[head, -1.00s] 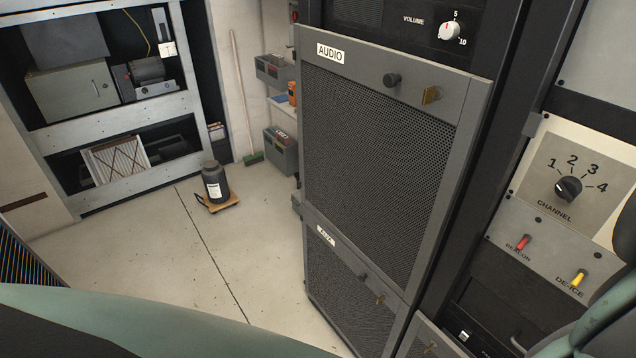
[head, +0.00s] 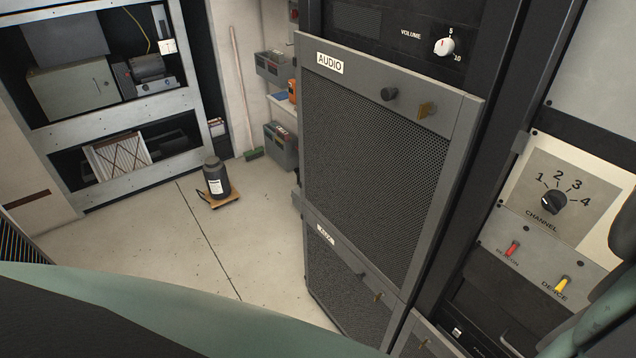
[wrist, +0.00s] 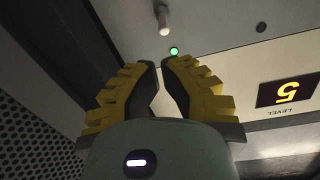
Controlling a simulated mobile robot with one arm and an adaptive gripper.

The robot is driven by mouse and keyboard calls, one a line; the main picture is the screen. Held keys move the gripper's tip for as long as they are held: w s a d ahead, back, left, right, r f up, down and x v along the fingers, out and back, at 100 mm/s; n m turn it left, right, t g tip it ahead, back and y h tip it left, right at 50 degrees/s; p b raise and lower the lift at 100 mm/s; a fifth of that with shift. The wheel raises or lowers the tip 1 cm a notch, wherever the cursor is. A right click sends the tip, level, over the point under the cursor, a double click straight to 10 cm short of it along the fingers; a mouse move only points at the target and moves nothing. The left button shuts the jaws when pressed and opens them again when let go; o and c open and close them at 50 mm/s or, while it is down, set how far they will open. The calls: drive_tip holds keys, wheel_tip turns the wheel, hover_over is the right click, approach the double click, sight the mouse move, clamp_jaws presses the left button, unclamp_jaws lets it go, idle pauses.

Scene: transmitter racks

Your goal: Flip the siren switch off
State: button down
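In the wrist view, a pale lever switch (wrist: 163,18) hangs from a light panel at the top, with a lit green lamp (wrist: 174,51) beside it. No siren label is readable there, so I cannot tell whether this is the siren switch. My gripper (wrist: 160,63) has yellow and black fingers pointing at this panel. A narrow gap shows between the fingers and nothing is held. The tips lie just below the lamp in the picture, apart from the lever. My gripper's fingers are not seen in the head view.
The head view shows the AUDIO mesh door (head: 375,165), a volume knob (head: 444,46), a channel knob (head: 553,201), a red beacon switch (head: 513,248) and a yellow de-ice switch (head: 562,284). An upside-down level display (wrist: 287,90) is right in the wrist view.

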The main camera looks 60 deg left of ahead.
drive_tip(key=shift+w+f+p, duration=0.1)
drive_tip(key=shift+w+p, duration=0.6)
drive_tip(key=shift+w, duration=1.9)
drive_tip(key=shift+f, duration=0.15)
drive_tip(key=shift+s+f+t+b, duration=0.1)
drive_tip(key=shift+s+t+b, duration=0.15)
drive_tip(key=shift+b, duration=0.6)
drive_tip(key=shift+s+f+t+b, duration=0.15)
drive_tip(key=shift+t+b, duration=0.4)
drive_tip(key=shift+b, duration=0.85)
